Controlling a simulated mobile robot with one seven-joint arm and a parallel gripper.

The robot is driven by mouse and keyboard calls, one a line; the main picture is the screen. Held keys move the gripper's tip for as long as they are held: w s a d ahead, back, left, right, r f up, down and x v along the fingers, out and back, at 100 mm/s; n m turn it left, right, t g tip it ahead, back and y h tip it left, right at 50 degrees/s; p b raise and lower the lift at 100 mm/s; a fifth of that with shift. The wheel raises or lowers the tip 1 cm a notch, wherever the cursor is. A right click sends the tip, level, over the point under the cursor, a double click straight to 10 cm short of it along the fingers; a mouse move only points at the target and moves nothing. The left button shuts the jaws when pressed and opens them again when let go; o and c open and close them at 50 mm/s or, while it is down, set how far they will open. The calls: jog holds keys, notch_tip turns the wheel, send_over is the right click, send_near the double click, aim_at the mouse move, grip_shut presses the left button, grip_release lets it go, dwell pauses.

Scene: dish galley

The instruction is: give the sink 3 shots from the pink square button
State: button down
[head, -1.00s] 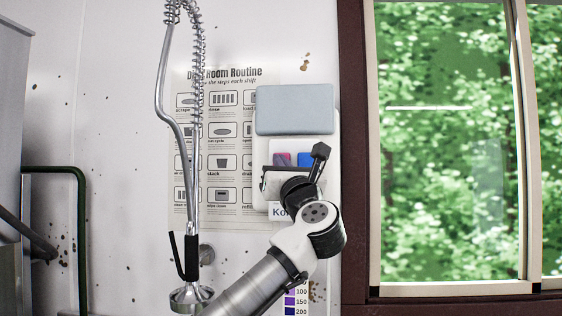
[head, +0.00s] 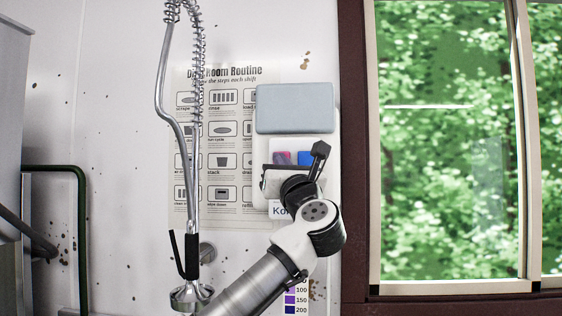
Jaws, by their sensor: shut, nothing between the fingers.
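A wall dispenser (head: 326,190) with a blue-grey lid (head: 294,108) hangs right of the spray hose. My gripper (head: 290,173) is in front of the dispenser, just below the two buttons in the picture. It is shut and empty. My wrist hides the fingertips and the dispenser's lower part, so I cannot tell whether they touch. The sink is not in view.
A metal spray hose (head: 163,75) with its spray head (head: 190,296) hangs left of my arm. A routine poster (head: 215,215) is behind it. A window (head: 450,150) with a dark frame is at right. A green pipe (head: 82,230) runs at far left.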

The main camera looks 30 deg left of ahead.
jog(key=shift+s+d, duration=0.4)
jog(key=shift+s, duration=0.4)
jog(key=shift+f+b, duration=0.1)
jog(key=shift+b, duration=0.2)
jog(key=s, duration=0.1)
jog(key=s+d+b, duration=0.1)
jog(key=s, duration=0.1)
jog(key=s+d, duration=0.1)
jog(key=shift+s+d, duration=0.1)
jog(key=shift+s, duration=0.15)
dwell(0.4)
